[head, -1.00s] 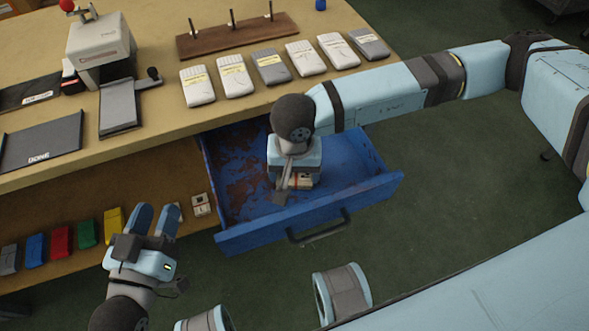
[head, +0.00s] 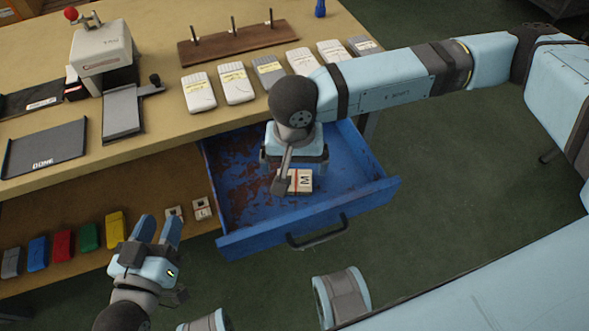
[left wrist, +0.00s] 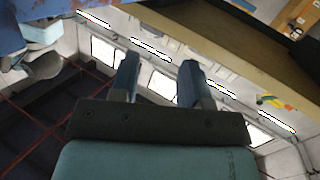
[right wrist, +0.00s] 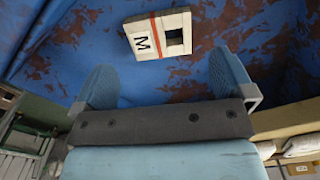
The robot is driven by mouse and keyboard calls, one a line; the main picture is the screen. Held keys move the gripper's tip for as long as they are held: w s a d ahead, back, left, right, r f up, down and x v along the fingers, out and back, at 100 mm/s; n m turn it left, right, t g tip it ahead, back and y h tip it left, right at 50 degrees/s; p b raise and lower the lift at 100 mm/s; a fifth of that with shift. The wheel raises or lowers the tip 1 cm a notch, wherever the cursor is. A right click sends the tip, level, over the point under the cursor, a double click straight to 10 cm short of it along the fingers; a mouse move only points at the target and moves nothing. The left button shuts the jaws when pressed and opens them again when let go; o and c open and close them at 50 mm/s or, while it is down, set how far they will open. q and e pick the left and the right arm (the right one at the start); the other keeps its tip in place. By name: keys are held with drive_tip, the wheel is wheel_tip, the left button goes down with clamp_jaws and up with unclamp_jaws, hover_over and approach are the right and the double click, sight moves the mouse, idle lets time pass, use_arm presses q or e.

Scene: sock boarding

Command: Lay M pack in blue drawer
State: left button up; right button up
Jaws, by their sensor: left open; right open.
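The M pack (head: 304,181) lies in the open blue drawer (head: 341,222), flat on the worn blue floor near the middle. In the right wrist view the M pack (right wrist: 159,36) shows its letter, a red stripe and a dark window, beyond the two spread fingertips and apart from them. My right gripper (right wrist: 165,80) is open and empty, low over the drawer. In the head view its fingers are mostly hidden behind the wrist. My left gripper (head: 160,230) is open and empty, left of the drawer in front of the lower shelf; its fingers also show in the left wrist view (left wrist: 160,75).
Two other small packs (head: 202,208) sit on the lower shelf left of the drawer, beside a row of several coloured packs (head: 63,245). Several grey and white sock bundles (head: 236,83) lie on the tabletop above the drawer. The drawer's right half is clear.

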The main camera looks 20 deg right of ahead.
sight(294, 180)
use_arm(q)
drive_tip(key=shift+g+y, duration=0.6)
drive_tip(key=shift+g, duration=0.1)
drive_tip(key=f, duration=0.1)
drive_tip(key=a+f, duration=0.1)
drive_tip(key=s+f+p, duration=0.1)
drive_tip(key=shift+s+a+f, duration=0.1)
drive_tip(key=shift+a+f, duration=0.15)
drive_tip(key=shift+f, duration=0.1)
use_arm(e)
wheel_tip(294, 180, up, 7)
use_arm(q)
drive_tip(key=shift+r, duration=0.25)
use_arm(e)
drive_tip(key=shift+f, duration=0.1)
